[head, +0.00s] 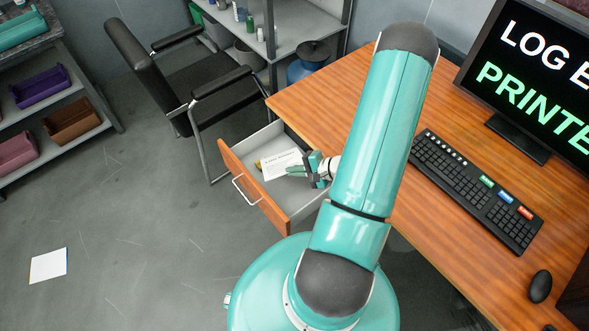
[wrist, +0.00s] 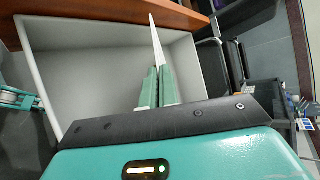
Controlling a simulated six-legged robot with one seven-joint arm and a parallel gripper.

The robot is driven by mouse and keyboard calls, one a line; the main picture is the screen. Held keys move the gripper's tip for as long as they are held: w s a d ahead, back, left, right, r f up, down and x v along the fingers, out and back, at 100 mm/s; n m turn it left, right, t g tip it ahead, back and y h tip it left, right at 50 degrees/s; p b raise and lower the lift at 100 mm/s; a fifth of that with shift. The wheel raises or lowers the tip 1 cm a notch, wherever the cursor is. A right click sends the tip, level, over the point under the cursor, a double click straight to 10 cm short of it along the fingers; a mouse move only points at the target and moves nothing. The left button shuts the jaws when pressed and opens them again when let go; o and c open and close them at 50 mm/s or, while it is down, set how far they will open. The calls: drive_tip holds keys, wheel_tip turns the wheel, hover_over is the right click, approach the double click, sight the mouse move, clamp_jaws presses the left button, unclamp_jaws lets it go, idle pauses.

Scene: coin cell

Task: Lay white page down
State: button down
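A white page (head: 281,162) with faint print shows over the open drawer (head: 234,171) of the wooden desk in the head view. My gripper (head: 298,171) is at its right edge. In the wrist view the page (wrist: 157,42) shows nearly edge-on, between the two green fingers of my gripper (wrist: 155,88), which are shut on it. The grey drawer inside (wrist: 90,75) lies behind the fingers. I cannot tell whether the page touches the drawer floor. Another white page (head: 48,265) lies flat on the floor at the far left.
The desk top (head: 330,95) holds a keyboard (head: 470,190), a mouse (head: 540,286) and a monitor (head: 540,80). A black chair (head: 180,85) stands left of the drawer. A small yellow thing (head: 258,165) shows at the page's left edge. Shelves with bins (head: 40,88) stand far left.

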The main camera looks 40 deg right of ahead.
drive_tip(key=c, duration=1.7)
unclamp_jaws()
